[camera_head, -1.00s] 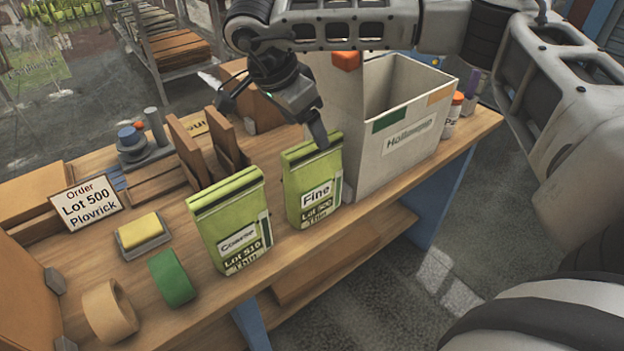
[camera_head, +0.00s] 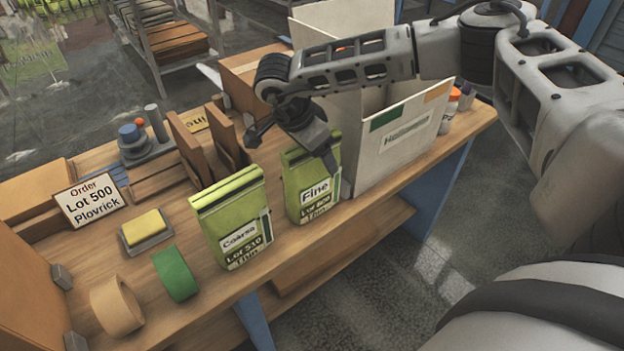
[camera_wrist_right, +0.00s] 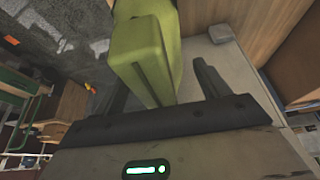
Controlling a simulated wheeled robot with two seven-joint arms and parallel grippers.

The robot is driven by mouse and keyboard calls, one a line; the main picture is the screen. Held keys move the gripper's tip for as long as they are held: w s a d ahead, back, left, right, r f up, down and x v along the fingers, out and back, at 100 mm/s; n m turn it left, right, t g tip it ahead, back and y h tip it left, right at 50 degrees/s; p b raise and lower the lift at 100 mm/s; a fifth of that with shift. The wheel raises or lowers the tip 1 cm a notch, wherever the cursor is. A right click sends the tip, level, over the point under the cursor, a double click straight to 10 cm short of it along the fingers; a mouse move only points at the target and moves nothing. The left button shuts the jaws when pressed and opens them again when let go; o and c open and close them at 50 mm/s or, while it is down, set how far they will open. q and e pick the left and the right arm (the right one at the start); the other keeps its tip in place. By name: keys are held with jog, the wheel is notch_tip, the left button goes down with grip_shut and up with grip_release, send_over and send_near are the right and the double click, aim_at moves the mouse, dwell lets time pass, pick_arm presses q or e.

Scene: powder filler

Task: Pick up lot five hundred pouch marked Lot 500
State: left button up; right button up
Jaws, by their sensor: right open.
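The green pouch labelled Fine, its lot line reading roughly Lot 500 (camera_head: 311,192), stands upright on the bench beside the white bin. A second green pouch labelled Coarse, Lot 510 (camera_head: 233,218), stands to its left. My right gripper (camera_head: 292,152) is open, pointing down at the top of the Fine pouch, with one finger in front of its upper right part. In the right wrist view a green pouch (camera_wrist_right: 145,55) lies between the spread fingers (camera_wrist_right: 163,82); contact cannot be told. My left gripper is out of view.
The white Holloway-labelled bin (camera_head: 408,150) stands right of the Fine pouch, close to my right arm. Small bottles (camera_head: 450,112) stand beyond it. Brown boards (camera_head: 190,148) stand behind.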

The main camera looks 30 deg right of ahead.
jog(key=shift+f, duration=0.25)
jog(key=shift+c, duration=0.3)
grip_shut()
